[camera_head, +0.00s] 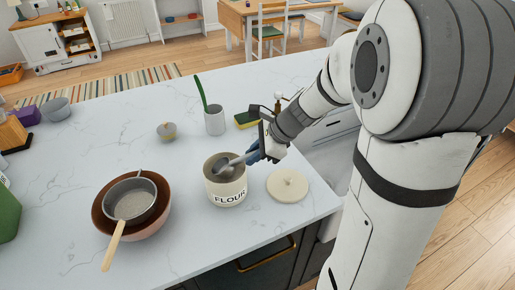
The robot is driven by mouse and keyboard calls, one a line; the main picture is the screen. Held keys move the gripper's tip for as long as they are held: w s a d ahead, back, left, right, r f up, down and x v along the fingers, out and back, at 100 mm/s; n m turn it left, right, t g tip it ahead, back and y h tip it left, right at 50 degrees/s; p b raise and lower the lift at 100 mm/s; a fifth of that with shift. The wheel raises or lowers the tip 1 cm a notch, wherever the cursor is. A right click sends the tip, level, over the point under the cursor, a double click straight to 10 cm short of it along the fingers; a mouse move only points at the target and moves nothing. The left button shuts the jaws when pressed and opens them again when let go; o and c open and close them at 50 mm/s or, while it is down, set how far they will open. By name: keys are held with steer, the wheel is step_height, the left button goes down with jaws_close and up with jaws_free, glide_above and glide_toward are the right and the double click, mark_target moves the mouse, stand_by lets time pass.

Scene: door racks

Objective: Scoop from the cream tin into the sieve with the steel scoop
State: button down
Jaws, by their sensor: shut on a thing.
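The cream tin (227,190), marked FLOUR, stands open on the white counter. My gripper (256,153) is at the tin's upper right and is shut on the steel scoop (237,161). The scoop slants down to the left, with its bowl at the tin's mouth. I cannot tell whether the bowl holds anything. The tin's contents are mostly hidden. The sieve (133,200), grey with a wooden handle (113,246), rests in a brown bowl (151,228) to the left of the tin. Its handle points toward the counter's front edge.
A round cream lid (287,185) lies right of the tin. Behind are a small lidded pot (167,131), a white cup (214,121) with a green-handled tool, and a yellow-green sponge (247,120). The counter (180,215) is clear between the bowl and the tin.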

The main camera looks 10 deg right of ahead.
steer(key=shift+f+b, duration=0.35)
steer(key=shift+f, duration=0.45)
steer(key=shift+a+r+h+p, duration=0.2)
steer(key=shift+h+p, duration=0.1)
steer(key=shift+p, duration=0.7)
steer(key=h+p, duration=0.1)
steer(key=p, duration=0.1)
steer(key=a+h+p, duration=0.1)
steer(key=p, duration=0.2)
steer(key=shift+w+a+f+g, duration=0.1)
steer(key=shift+w+f+g, duration=0.1)
steer(key=shift+f+g, duration=0.15)
steer(key=shift+a+p, duration=0.1)
steer(key=shift+p, duration=0.7)
steer(key=shift+a+f+h+p, duration=0.15)
steer(key=shift+h+p, duration=0.45)
steer(key=shift+p, duration=0.65)
